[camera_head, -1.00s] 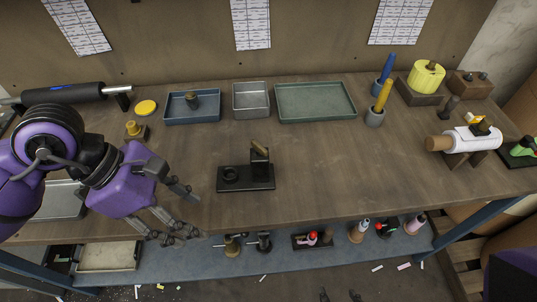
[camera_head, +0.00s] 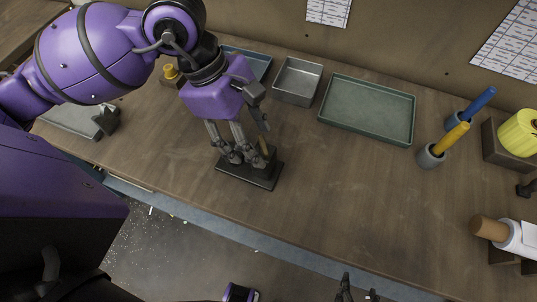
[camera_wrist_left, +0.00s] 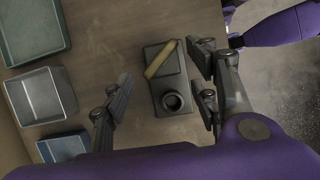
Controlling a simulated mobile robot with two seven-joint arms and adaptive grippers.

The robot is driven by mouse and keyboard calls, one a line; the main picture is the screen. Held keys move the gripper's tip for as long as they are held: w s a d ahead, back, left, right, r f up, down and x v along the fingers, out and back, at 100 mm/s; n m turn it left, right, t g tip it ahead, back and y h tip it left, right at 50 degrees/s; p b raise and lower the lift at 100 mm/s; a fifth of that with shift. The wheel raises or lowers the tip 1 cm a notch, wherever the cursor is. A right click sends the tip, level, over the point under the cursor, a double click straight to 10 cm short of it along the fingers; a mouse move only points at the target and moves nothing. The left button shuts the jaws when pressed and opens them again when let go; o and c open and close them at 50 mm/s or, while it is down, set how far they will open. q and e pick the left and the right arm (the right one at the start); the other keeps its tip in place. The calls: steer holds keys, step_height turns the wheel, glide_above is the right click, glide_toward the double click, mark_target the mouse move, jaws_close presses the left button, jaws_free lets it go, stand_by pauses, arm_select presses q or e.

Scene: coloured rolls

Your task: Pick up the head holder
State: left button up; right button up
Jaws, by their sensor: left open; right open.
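The head holder is a black base (camera_head: 262,178) with an upright block and a ring, lying on the wooden workbench. My left gripper (camera_head: 244,156) is over it in the head view and hides much of it. In the left wrist view the holder (camera_wrist_left: 160,86) shows its round ring and a tan strip on the block. It lies between the spread fingers of my left gripper (camera_wrist_left: 158,80), which is open and empty. Only dark fingertips of my right gripper (camera_head: 358,292) show at the bottom edge of the head view, apart from the bench.
A grey metal tray (camera_head: 297,92) and a green tray (camera_head: 342,123) stand behind the holder, with a blue tray (camera_head: 262,62) to their left. The bench front is mostly clear.

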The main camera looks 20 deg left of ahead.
mark_target(272, 174)
arm_select(q)
steer(key=x, duration=0.7)
steer(key=shift+s+f+p, duration=0.25)
steer(key=shift+f+p, duration=0.1)
steer(key=shift+c, duration=0.5)
jaws_close()
